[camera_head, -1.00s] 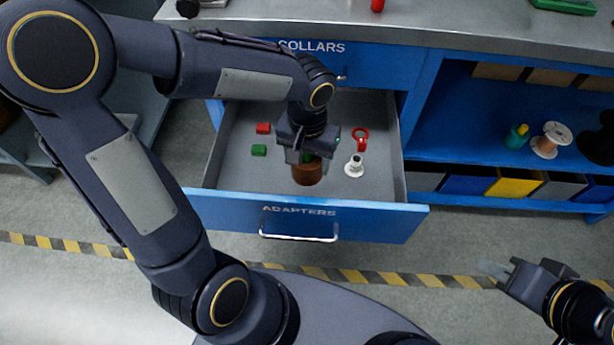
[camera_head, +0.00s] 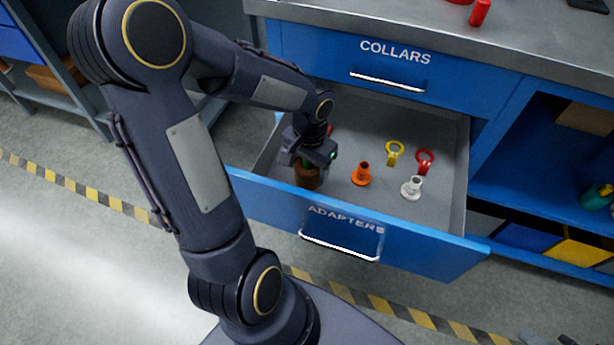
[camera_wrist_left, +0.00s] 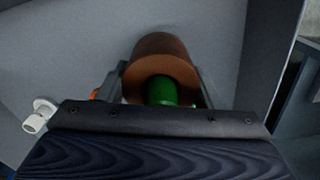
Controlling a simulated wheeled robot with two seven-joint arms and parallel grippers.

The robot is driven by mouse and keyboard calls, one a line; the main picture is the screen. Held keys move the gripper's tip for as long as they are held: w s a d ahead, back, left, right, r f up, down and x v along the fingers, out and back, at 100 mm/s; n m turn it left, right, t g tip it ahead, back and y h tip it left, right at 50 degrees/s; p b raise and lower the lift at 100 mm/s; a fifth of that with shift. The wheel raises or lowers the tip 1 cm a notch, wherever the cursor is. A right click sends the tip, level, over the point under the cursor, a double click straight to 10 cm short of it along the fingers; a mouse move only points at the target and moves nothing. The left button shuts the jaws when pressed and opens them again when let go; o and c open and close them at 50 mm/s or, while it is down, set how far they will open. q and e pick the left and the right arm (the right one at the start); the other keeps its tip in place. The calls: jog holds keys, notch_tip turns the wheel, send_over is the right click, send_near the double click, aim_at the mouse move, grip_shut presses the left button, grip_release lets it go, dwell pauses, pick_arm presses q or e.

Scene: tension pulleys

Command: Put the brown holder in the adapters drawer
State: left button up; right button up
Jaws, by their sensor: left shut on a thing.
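My left gripper (camera_head: 308,166) is shut on the brown holder (camera_head: 307,178), inside the open adapters drawer (camera_head: 400,243) at its left front part. In the left wrist view the brown holder (camera_wrist_left: 160,52) is a round brown cup between the two fingers, with something green (camera_wrist_left: 162,92) at its near end. I cannot tell whether the holder touches the drawer floor. A small part of my right gripper (camera_head: 562,340) shows at the bottom right edge; its jaws cannot be made out.
The drawer also holds an orange piece (camera_head: 361,174), a yellow ring piece (camera_head: 394,153), a red ring piece (camera_head: 425,160) and a white piece (camera_head: 412,187). The closed collars drawer (camera_head: 395,68) is above. Free floor lies between the pieces and the right wall.

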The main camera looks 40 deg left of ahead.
pick_arm(q)
jog(key=shift+a+f, duration=0.25)
jog(key=shift+f, duration=0.05)
jog(key=shift+a+f+b, duration=0.15)
jog(key=shift+f+b, duration=0.6)
jog(key=shift+f, duration=0.9)
jog(key=shift+f, duration=0.15)
jog(key=o, duration=0.7)
jog(key=shift+f, duration=0.1)
jog(key=shift+c, duration=0.2)
jog(key=o, duration=0.4)
jog(key=shift+o, duration=0.2)
